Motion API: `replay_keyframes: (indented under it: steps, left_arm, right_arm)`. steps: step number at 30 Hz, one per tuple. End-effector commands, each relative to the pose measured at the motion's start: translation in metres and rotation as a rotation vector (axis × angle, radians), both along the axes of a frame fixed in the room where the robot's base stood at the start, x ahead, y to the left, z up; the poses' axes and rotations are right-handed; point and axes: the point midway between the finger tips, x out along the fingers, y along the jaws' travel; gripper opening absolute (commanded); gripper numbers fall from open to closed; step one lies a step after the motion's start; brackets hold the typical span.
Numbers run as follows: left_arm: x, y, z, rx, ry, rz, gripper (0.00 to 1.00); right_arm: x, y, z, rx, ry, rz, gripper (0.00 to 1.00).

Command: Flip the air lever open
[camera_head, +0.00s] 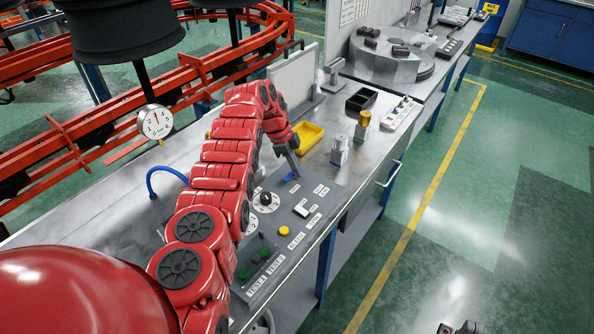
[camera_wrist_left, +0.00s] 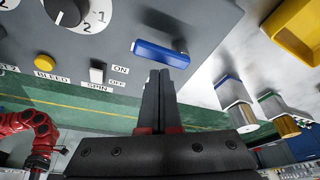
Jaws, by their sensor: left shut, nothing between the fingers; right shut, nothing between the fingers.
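The blue lever (camera_head: 291,177) is on the grey control panel (camera_head: 290,215), near the panel's far end. In the left wrist view the blue lever (camera_wrist_left: 160,53) lies as a bar across the picture, just beyond my fingertips. My left gripper (camera_head: 295,172) is shut and empty, pointing down beside the lever. Its closed fingers also show in the left wrist view (camera_wrist_left: 159,76); I cannot tell whether they touch the lever. My right gripper (camera_head: 460,327) shows only partly at the bottom edge, away from the panel, shut.
The panel also carries a black dial knob (camera_head: 265,198), a white SPIN switch (camera_head: 301,211), a yellow BLEED button (camera_head: 284,230) and green test buttons (camera_head: 243,273). A yellow bin (camera_head: 308,137) and metal spindles (camera_head: 340,150) stand beyond the lever. A gauge (camera_head: 155,122) is at left.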

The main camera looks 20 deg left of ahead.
Motion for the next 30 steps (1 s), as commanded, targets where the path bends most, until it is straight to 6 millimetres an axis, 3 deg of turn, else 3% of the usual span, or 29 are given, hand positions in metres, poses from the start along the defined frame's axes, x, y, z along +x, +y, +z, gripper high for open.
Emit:
replay_keyframes:
  steps: [7, 12, 30]
  left_arm:
    - [-0.001, 0.014, 0.036, 0.004, -0.008, 0.002, 0.00]
    - [-0.004, 0.018, 0.058, 0.001, -0.001, 0.000, 0.00]
    - [-0.006, 0.021, 0.061, 0.001, 0.000, 0.000, 0.00]
  right_arm:
    - [0.000, 0.000, -0.014, 0.000, 0.000, 0.000, 0.00]
    - [0.000, 0.000, -0.006, 0.000, 0.000, 0.000, 0.00]
    - [0.000, 0.000, -0.005, 0.000, 0.000, 0.000, 0.00]
